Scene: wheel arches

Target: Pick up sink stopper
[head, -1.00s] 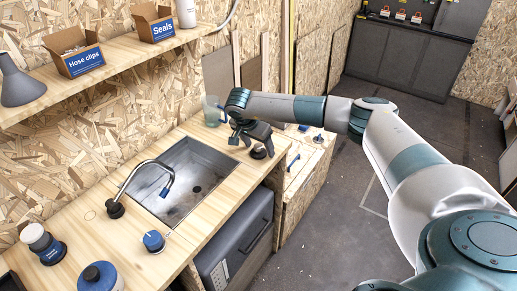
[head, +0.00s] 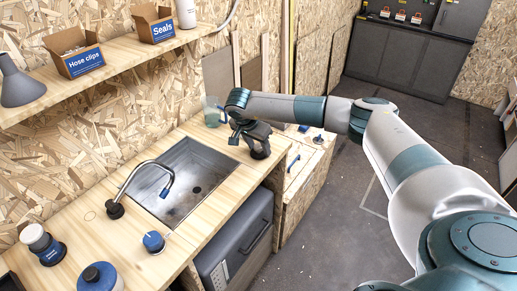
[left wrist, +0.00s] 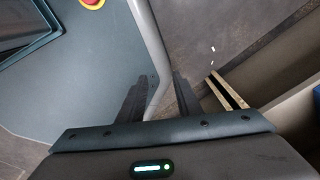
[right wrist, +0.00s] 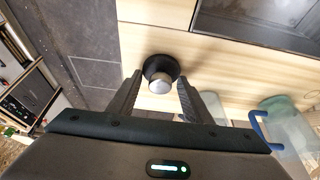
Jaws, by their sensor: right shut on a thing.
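The sink stopper (right wrist: 163,70) is a black round plug with a metal knob, at the centre of the right wrist view. In the head view the stopper (head: 260,154) shows dark under my right gripper (head: 257,144), at the far right end of the wooden counter. My right gripper (right wrist: 160,85) is shut on the stopper, with a finger on each side of the knob. Whether the stopper touches the counter is hard to tell. My left gripper (left wrist: 155,90) is open and empty in the left wrist view, away from the counter.
The steel sink (head: 205,165) with its curved tap (head: 150,164) lies left of my right gripper. A translucent jug (head: 211,111) stands close behind the gripper. A shelf (head: 110,58) with boxes hangs above. Open floor (head: 330,225) lies to the right.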

